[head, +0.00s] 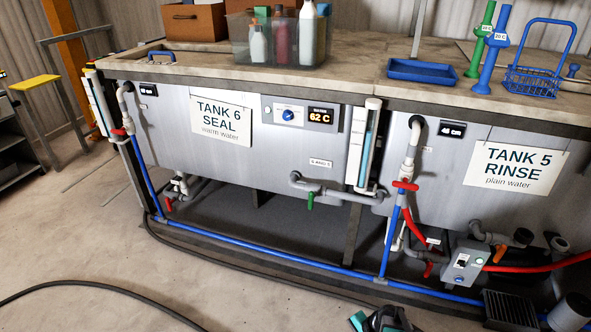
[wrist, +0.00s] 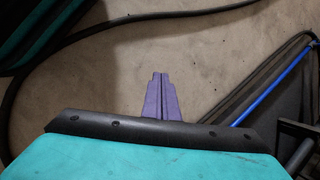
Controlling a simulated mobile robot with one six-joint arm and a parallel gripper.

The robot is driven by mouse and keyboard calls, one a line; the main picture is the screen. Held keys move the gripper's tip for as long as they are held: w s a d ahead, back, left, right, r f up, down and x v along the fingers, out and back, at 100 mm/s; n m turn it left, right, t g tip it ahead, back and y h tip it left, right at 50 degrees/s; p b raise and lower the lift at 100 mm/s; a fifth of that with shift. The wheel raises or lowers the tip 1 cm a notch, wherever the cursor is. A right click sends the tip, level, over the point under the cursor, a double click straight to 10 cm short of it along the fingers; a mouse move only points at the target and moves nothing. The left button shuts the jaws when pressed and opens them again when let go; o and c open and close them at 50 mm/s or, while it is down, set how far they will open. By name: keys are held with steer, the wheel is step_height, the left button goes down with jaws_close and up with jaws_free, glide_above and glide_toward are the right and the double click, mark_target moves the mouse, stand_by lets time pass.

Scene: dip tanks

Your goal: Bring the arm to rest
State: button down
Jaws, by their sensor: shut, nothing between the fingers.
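My gripper (wrist: 160,78) shows in the wrist view as two purple fingers lying closed together, with nothing between them. It points over the bare concrete floor (wrist: 205,65). A teal and black part at the bottom edge of the head view looks like my arm; the fingers cannot be made out there.
The tank 6 front (head: 250,160) and tank 5 front (head: 450,200) stand ahead under a worktop (head: 350,80). A blue pipe (head: 250,245) runs low along them. A black hose (head: 90,284) curves over the floor. A control box (head: 464,265) sits at right.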

steer(key=s+r+n+g+h+p, duration=0.2)
steer(key=s+n, duration=0.3)
steer(key=s, duration=0.4)
steer(key=s+r+n+g+h+p, duration=0.2)
steer(key=s+n, duration=0.4)
steer(key=s, duration=0.4)
step_height(320, 180, up, 3)
steer(key=shift+s+a+f+g+h+p, duration=0.2)
steer(key=shift+a+g+h+p, duration=0.15)
steer(key=shift+g+h, duration=0.5)
